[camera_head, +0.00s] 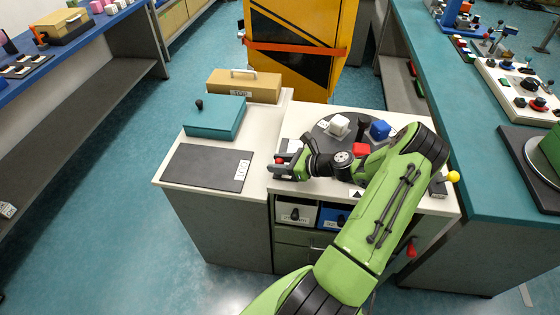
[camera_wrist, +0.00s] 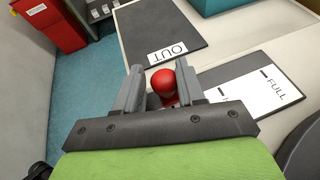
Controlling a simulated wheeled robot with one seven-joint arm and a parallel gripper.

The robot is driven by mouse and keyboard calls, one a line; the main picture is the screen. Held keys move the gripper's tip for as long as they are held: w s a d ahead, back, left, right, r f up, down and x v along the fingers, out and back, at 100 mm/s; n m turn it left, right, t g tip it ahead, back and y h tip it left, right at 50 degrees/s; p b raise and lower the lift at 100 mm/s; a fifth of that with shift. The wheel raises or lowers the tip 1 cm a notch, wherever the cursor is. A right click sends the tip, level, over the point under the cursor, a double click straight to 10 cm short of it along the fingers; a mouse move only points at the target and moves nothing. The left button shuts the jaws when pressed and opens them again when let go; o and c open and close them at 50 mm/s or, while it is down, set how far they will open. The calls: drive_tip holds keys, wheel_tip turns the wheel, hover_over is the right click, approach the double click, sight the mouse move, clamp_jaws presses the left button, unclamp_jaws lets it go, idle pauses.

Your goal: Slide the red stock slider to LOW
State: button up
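The red stock slider's round red knob (camera_wrist: 163,82) is between the two fingers of my gripper (camera_wrist: 161,88) in the wrist view. The knob nearly fills the finger gap, but I cannot tell whether both fingers press on it. Its white scale plate (camera_wrist: 262,92) runs to the right, with FULL readable at the far right end and a tick mark beside it. The knob is well left of FULL; the LOW mark is not readable, and my gripper hides part of the plate. In the head view my gripper (camera_head: 287,166) is low over the counter, with red (camera_head: 280,160) showing at its fingers.
A dark mat (camera_head: 208,167) marked OUT lies left of my gripper, with a teal box (camera_head: 214,117) behind it. A dark round plate with white, blue and red blocks (camera_head: 361,149) is at the right, near my arm. A yellow-knobbed lever (camera_head: 453,176) stands at the counter's right edge.

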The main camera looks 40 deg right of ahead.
drive_tip(key=shift+o, duration=1.1)
drive_tip(key=shift+a, duration=0.1)
drive_tip(key=shift+s+d+r, duration=0.15)
drive_tip(key=shift+d, duration=0.1)
drive_tip(key=p+v, duration=0.1)
drive_tip(key=v, duration=1.4)
drive_tip(key=shift+s+p, duration=0.15)
drive_tip(key=shift+p, duration=0.25)
